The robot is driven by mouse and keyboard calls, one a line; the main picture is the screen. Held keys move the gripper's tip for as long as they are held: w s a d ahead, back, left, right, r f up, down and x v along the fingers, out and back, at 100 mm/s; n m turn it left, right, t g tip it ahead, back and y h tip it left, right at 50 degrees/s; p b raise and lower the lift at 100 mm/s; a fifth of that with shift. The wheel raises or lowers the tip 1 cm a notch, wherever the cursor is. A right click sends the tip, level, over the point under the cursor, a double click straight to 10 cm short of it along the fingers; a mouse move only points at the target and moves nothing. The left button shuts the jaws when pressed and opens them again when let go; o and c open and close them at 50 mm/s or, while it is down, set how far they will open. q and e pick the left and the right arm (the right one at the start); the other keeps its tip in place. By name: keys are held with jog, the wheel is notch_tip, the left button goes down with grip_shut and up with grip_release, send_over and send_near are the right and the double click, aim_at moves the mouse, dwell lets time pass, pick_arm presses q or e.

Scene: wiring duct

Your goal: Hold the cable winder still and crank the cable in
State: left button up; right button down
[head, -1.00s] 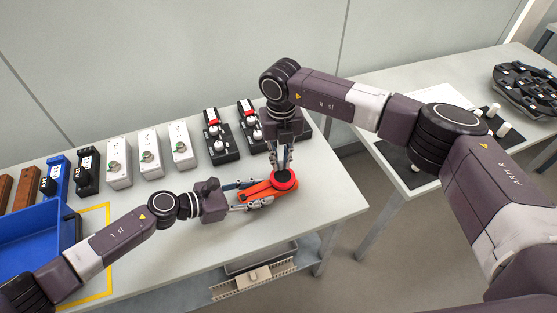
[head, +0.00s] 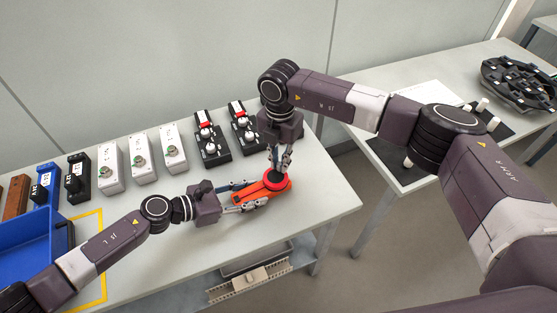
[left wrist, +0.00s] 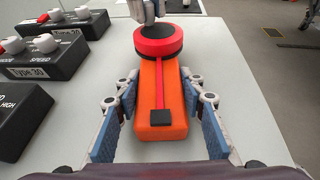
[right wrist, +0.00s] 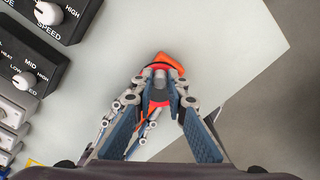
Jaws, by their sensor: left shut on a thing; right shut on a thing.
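The cable winder (head: 263,193) has an orange body and a round red and black drum (head: 275,180), and lies on the table. In the left wrist view a thin red strip (left wrist: 161,85) runs along the body from the drum to a black block (left wrist: 161,118). My left gripper (head: 253,194) is shut on the orange body, one finger along each side. My right gripper (head: 279,165) comes down from above over the drum and is shut on a small grey crank knob (right wrist: 160,76). The fingers hide part of the drum.
Two black control boxes (head: 212,144) stand behind the winder. White button boxes (head: 142,158) and a blue tray (head: 22,246) are at left. The table's right edge is close to the winder. A second table (head: 440,85) stands at right.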

aim_at(280, 163)
jog(key=shift+m, duration=0.3)
jog(key=c, duration=1.9)
grip_release()
jog(key=shift+d, duration=0.1)
notch_tip(280, 163, up, 12)
pick_arm(q)
jog(key=o, duration=1.4)
